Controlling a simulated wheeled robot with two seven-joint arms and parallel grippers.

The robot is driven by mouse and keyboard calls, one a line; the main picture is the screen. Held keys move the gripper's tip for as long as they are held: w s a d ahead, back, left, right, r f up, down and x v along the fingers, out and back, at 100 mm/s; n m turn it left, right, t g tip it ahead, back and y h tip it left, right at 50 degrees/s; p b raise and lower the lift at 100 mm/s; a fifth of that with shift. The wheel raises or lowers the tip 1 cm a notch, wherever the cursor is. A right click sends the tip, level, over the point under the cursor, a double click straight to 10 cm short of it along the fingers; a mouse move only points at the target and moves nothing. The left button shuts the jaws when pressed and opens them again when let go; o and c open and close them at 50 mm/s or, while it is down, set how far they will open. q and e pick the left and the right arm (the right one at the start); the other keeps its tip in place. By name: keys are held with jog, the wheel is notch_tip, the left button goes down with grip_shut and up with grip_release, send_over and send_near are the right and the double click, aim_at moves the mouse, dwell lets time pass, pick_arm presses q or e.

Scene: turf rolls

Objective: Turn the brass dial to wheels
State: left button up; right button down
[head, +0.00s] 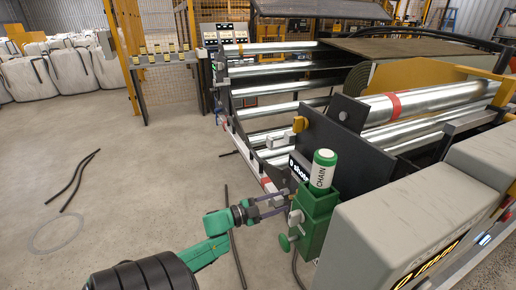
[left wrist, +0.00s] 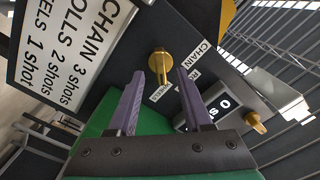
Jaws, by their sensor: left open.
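The brass dial (left wrist: 160,62) sits on a dark panel in the left wrist view. Labels reading CHAIN, RO… and WHEELS lie around its right and lower side; the middle one is partly hidden by a finger. I cannot tell which label the dial points to. My left gripper (left wrist: 159,76) is open, its purple fingers on either side of the dial in the picture; contact cannot be told. In the head view my left gripper (head: 280,203) is at the green lubricator box (head: 318,212), which carries a green-and-white cylinder (head: 322,170) marked CHAIN.
A second brass knob (left wrist: 256,123) sits beside a display (left wrist: 216,107) reading 0. A white sign (left wrist: 80,40) lists chain 3, rolls 2 and wheels 1 shot. The roller machine (head: 290,95) stands behind. Dark strips (head: 75,180) lie on the open floor at left.

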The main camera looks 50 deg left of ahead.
pick_arm(q)
jog(key=v, duration=1)
